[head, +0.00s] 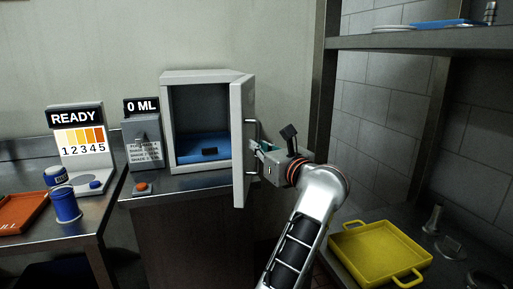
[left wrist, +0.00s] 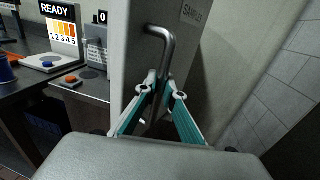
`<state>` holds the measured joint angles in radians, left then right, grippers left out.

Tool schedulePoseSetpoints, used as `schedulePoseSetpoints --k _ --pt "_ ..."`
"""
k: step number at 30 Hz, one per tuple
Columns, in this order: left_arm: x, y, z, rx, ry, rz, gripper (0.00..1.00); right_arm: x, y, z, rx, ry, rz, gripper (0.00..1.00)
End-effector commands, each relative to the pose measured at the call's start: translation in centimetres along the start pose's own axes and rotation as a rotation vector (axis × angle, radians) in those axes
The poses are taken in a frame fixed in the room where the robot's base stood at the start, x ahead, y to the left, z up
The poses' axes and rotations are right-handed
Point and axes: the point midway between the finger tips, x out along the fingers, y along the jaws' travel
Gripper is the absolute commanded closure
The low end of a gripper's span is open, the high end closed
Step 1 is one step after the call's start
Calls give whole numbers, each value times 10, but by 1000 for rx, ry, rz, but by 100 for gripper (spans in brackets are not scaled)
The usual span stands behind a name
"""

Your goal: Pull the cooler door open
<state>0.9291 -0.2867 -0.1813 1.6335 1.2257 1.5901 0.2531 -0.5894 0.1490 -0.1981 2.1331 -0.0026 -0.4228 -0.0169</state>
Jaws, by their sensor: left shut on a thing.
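The cooler (head: 195,77) is a pale grey box on the counter in the head view. Its door (head: 241,140) stands swung wide open to the right, showing the inside. The metal bar handle (head: 255,125) is on the door's outer face and shows large in the left wrist view (left wrist: 168,45). My left gripper (head: 257,147) is at the handle's lower part, with its teal fingers (left wrist: 162,92) closed around the bar. The fingertips partly hide the lower handle. My right gripper is not in view.
Inside the cooler is a blue floor (head: 196,160) with a small dark item (head: 210,151). Left stand a READY display (head: 76,118), a 0 ML machine (head: 142,140) and a blue cup (head: 65,204). A yellow tray (head: 378,252) lies at right, below a shelf (head: 420,40).

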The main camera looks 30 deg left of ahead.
Motion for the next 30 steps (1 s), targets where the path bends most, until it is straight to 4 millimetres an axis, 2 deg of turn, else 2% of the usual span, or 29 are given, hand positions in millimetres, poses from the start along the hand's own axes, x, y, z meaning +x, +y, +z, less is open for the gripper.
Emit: schedulePoseSetpoints --k 7,9,10,25,30 --pt "0 -1 -3 2 6 -2 100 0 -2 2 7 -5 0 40" --pt "0 -1 -3 2 5 -2 79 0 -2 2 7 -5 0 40" --pt "0 -1 -3 2 5 -2 75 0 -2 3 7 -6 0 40" --pt "0 1 0 0 1 -2 75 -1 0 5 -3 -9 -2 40" --pt "-2 12 0 -2 0 -16 75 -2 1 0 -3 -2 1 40"
